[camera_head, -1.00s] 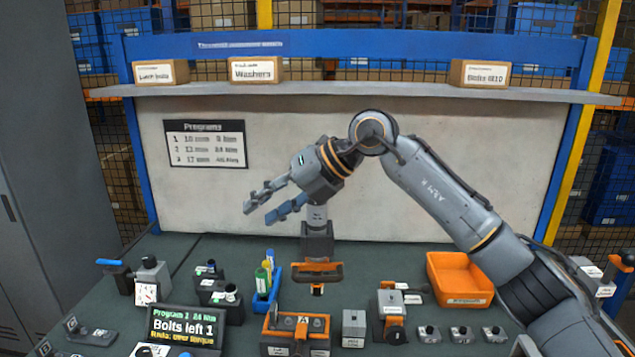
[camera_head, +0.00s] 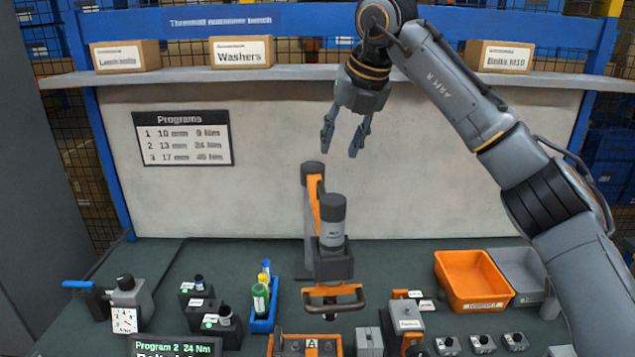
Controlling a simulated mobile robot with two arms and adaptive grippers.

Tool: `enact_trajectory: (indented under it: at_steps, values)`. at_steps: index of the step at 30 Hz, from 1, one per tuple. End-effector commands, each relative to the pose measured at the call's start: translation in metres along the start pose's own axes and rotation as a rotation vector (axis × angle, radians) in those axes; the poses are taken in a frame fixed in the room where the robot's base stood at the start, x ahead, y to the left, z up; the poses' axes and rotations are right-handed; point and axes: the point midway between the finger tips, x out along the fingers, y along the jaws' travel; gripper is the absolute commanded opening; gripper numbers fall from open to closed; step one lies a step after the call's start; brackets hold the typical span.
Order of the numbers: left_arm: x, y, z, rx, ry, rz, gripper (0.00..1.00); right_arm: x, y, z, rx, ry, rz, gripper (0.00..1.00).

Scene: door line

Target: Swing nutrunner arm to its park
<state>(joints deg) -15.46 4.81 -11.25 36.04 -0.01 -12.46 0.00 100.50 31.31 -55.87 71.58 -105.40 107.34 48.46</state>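The nutrunner arm (camera_head: 315,205) rises at the middle of the bench as a grey post with an orange link. Its dark grey tool head (camera_head: 333,232) hangs toward me, with an orange handle (camera_head: 333,297) at its lower end, above the orange fixture marked A (camera_head: 310,345). My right gripper (camera_head: 343,150) is open and empty, fingers pointing down, above and behind the tool head and apart from it. My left gripper is not in view. I cannot make out a park holder for the arm.
An orange bin (camera_head: 472,280) and a grey bin (camera_head: 520,272) stand at right. A blue tray with marker-like items (camera_head: 263,312) is left of the tool head. Boxes labelled Washers (camera_head: 241,52) and others sit on the shelf (camera_head: 280,72) close to my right arm.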

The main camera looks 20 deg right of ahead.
Motion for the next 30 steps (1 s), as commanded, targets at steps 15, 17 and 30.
enact_trajectory:
  at_steps: [15,17,30]
  values:
    - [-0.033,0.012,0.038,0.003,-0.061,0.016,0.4,0.1,0.001,-0.001,-0.002,0.005,0.0,0.37]
    - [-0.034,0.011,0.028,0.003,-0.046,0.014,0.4,0.108,0.001,0.0,-0.002,0.004,0.001,0.37]
    - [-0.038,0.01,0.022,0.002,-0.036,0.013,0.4,0.13,0.001,-0.001,-0.002,0.001,0.002,0.37]
